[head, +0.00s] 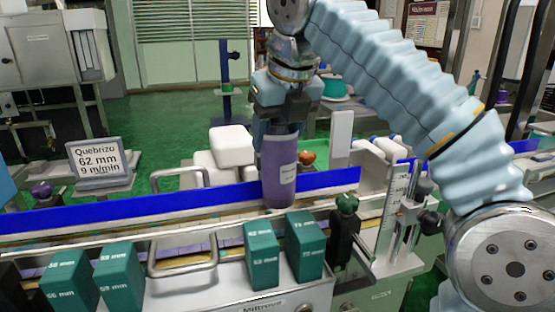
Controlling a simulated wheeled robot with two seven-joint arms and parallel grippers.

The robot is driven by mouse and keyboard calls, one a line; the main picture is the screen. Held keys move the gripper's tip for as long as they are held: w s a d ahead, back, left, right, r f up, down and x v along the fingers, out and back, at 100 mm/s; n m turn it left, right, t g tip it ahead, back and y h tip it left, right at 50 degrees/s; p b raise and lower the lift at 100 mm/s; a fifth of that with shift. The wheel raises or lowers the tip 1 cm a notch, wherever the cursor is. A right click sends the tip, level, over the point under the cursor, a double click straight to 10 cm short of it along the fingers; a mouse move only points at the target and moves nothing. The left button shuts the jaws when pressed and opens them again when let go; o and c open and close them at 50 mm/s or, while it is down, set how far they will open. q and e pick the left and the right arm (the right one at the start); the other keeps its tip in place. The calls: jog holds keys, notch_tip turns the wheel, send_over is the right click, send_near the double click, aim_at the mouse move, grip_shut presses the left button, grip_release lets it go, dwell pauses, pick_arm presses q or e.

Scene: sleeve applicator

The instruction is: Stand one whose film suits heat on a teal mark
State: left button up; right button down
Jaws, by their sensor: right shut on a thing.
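My right gripper (280,128) comes down from the top and is shut on the upper part of a purple cylinder (277,165). The cylinder is upright, with a pale label on its right side. It is in front of the blue guide rail (120,206), with its lower end over the conveyor line; I cannot tell whether it touches anything. I cannot make out a teal mark on a surface. My left gripper is not in view.
A sign (97,158) reads "Quebrizo 62 mm 9 m/min". Teal blocks with mm labels stand along the front, one pair (120,277) left and another pair (304,246) right of a metal handle (183,256).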

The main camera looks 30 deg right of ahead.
aim_at(283, 132)
jog(key=shift+f+b, duration=0.45)
jog(key=shift+f, duration=1.85)
jog(key=shift+f, duration=0.1)
jog(key=shift+c, duration=2)
grip_release()
jog(key=shift+p+v, duration=0.45)
jog(key=shift+v, duration=3.4)
jog(key=shift+w, duration=0.1)
